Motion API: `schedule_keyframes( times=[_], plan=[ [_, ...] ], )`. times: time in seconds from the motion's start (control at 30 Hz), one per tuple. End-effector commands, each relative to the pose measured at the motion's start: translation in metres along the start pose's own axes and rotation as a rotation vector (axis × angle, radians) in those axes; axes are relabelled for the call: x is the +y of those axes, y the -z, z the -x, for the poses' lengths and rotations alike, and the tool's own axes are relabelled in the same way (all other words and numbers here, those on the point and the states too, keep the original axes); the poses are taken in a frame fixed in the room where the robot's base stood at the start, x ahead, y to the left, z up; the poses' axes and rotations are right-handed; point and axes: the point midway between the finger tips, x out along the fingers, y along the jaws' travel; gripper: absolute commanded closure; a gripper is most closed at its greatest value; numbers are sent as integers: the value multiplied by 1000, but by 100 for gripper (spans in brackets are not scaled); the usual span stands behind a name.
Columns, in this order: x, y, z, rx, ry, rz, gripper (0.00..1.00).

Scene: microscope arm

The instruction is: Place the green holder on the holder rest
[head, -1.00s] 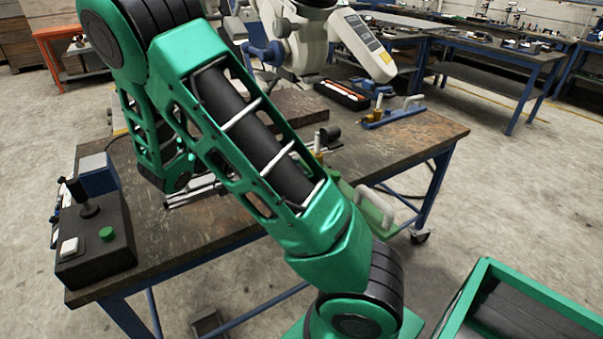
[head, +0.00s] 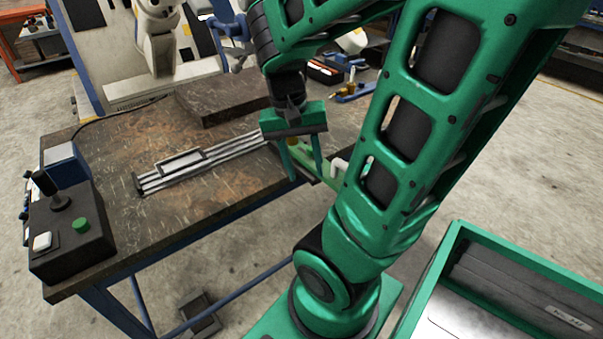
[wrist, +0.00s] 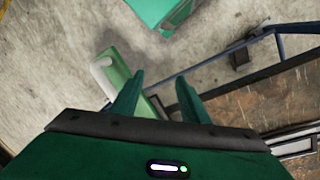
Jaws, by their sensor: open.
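The green holder (head: 303,155), with a white handle (head: 338,168), is at the right edge of the worn table in the head view, partly hidden by my gripper and arm. It also shows in the wrist view (wrist: 116,68), running beneath the left finger. My gripper (head: 306,172) points down at the holder with its fingers apart; in the wrist view the fingers (wrist: 160,77) hold nothing that I can see. I cannot tell whether they touch the holder. Silver rails with a raised rectangular frame (head: 183,162) lie on the table and may be the holder rest.
A black control box with a joystick and green button (head: 72,225) stands at the table's front left. A dark slab (head: 225,98) lies behind the rails. A blue piece with a handle (head: 355,92) is at the back right. A green-rimmed bin (head: 455,240) stands front right.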

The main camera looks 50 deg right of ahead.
Motion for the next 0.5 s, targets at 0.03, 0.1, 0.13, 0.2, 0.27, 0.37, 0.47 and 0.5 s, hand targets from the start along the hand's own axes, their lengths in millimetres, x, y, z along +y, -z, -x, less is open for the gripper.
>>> schedule_keyframes(
  times=[0.03, 0.1, 0.13, 0.2, 0.27, 0.37, 0.47, 0.5],
  plan=[
    [4, -9, 4, 3, 46, 58, 59],
    [6, -21, 8, 8, 97, 146, 59],
    [6, -26, 9, 12, 115, 180, 59],
    [7, -35, 12, 21, 149, 248, 59],
    [8, -40, 14, 28, 170, 292, 59],
    [6, -48, 16, 36, 189, 336, 59],
    [6, -49, 16, 39, 196, 351, 59],
    [6, -49, 16, 39, 196, 352, 59]
  ],
)
